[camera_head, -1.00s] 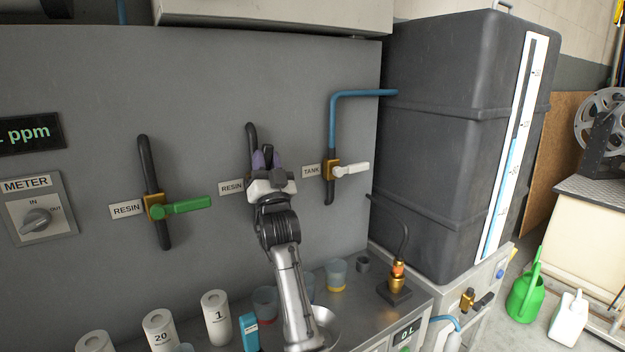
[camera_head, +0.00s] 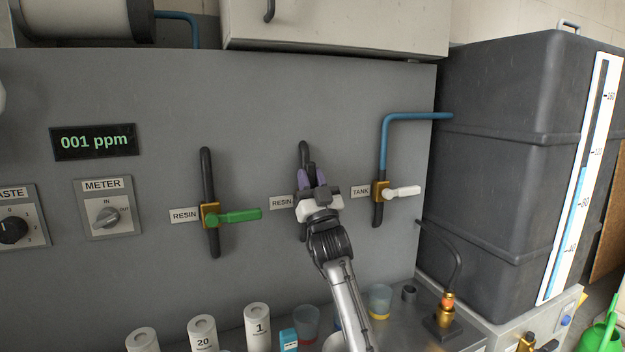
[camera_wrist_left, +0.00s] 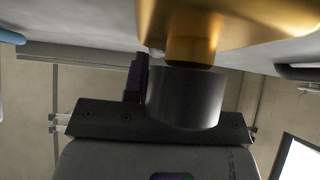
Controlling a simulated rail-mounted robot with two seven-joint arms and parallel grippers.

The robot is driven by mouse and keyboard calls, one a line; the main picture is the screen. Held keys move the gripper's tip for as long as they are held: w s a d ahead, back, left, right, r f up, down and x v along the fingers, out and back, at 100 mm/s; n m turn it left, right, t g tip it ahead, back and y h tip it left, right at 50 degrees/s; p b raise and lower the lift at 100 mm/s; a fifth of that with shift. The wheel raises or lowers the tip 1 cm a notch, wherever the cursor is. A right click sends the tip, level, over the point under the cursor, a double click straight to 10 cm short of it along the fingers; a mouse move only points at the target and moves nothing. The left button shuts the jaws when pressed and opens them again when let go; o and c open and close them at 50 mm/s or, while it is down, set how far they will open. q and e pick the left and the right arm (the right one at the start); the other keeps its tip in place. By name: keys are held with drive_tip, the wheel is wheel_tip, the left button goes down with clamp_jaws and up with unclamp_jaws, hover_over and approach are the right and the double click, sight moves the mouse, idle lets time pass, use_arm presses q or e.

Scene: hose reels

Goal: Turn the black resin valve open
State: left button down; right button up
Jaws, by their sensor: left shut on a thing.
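The black resin valve sits on the short black pipe (camera_head: 303,152) beside the middle RESIN label (camera_head: 282,202). In the head view my left gripper (camera_head: 313,182) covers nearly all of it. In the left wrist view the gold valve body (camera_wrist_left: 230,25) and a dark round hub (camera_wrist_left: 185,98) are close to my gripper. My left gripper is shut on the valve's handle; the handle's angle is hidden. My right gripper is out of view.
A green-handled RESIN valve (camera_head: 235,216) is to the left and a white-handled TANK valve (camera_head: 402,192) to the right. The meter display (camera_head: 94,142) reads 001 ppm.

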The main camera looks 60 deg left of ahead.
use_arm(q)
drive_tip(key=c, duration=0.9)
unclamp_jaws()
drive_tip(key=p+v, duration=0.3)
drive_tip(key=v, duration=1)
drive_tip(key=shift+d+f, duration=0.25)
drive_tip(key=shift+d, duration=0.1)
